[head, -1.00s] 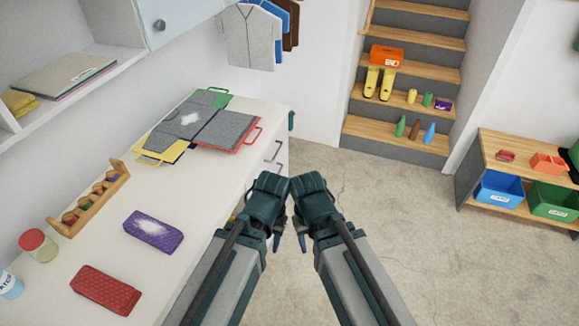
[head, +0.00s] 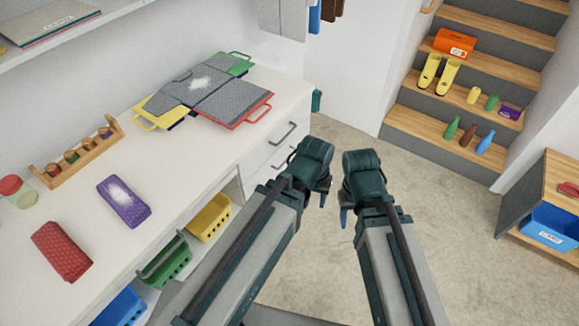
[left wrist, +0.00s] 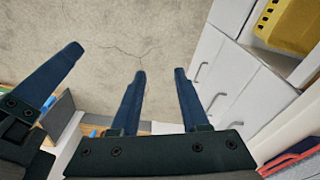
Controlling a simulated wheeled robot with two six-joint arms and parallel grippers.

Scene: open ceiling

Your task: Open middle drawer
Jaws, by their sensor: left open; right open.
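A white drawer unit stands at the far end of the counter, with grey bar handles. In the head view the top drawer (head: 268,140) shows its handle, and the middle drawer's handle (head: 281,161) shows just below, beside my left arm. The left wrist view shows three handles, the middle drawer's handle (left wrist: 217,102) between the other two. My left gripper (head: 323,198) is open and empty, to the right of the drawers and apart from them; its fingers (left wrist: 160,75) point over bare floor. My right gripper (head: 344,217) is open and empty, farther right. The lower drawer front is hidden by my left arm in the head view.
The counter (head: 185,170) holds folders, a purple cloth and a red cloth. Green (head: 165,262) and yellow (head: 209,218) bins sit in shelves under it, left of the drawers. Stairs (head: 450,130) and a low shelf (head: 530,200) stand right. Floor before the drawers is clear.

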